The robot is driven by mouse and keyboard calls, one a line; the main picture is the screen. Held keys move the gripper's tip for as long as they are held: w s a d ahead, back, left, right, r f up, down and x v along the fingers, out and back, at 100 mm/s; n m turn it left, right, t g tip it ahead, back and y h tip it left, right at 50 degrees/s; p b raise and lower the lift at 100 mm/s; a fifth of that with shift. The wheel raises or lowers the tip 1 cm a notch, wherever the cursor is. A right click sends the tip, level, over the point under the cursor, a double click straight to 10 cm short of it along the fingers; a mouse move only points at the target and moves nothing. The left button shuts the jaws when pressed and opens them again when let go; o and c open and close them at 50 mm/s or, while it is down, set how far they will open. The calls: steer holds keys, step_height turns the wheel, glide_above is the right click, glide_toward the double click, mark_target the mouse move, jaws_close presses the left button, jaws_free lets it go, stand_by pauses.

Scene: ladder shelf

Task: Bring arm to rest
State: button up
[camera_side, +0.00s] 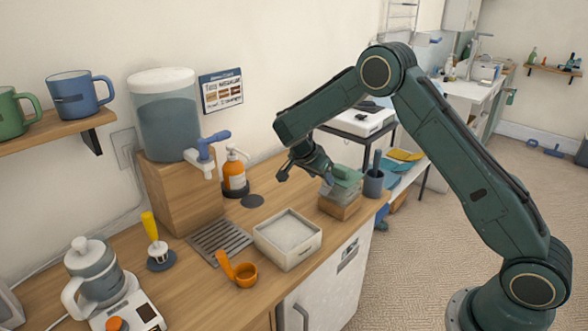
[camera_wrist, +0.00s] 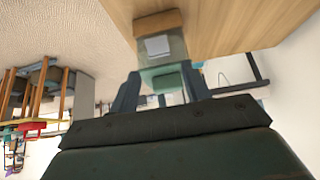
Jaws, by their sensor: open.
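My dark green arm reaches in from the right in the side view and bends down over the counter. In the wrist view my gripper (camera_wrist: 161,86) shows two dark fingers apart. A wooden box with a clear and green part (camera_wrist: 158,24) lies beyond them. Whether a finger touches the green top cannot be told.
A white tray (camera_side: 287,258), orange scoop (camera_side: 244,275), soap bottle (camera_side: 235,178) and drink dispenser (camera_side: 168,120) stand left of my gripper. Mugs sit on a wall shelf (camera_side: 60,128). Open floor (camera_side: 425,235) lies right of the counter.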

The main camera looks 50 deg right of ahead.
stand_by(0.3)
steer(key=s+a+r+n+t+y, duration=0.2)
steer(key=s+a+r+n, duration=0.2)
steer(key=s+r, duration=0.4)
steer(key=s+a+r+n+t+y, duration=0.1)
steer(key=s+a+r+n+y, duration=0.25)
steer(key=r, duration=0.75)
steer(key=s+a+n+t, duration=0.1)
steer(key=s+a+n, duration=0.1)
steer(key=s, duration=0.5)
steer(key=s+a+r+n+y, duration=0.1)
steer(key=s+a+n, duration=0.2)
steer(key=s+n, duration=0.2)
steer(key=s+a+n+t, duration=0.1)
steer(key=s+a+n, duration=0.1)
steer(key=s, duration=0.8)
steer(key=shift+a+r+n+t, duration=0.2)
steer(key=shift+r+n+t, duration=0.1)
steer(key=shift+n, duration=0.45)
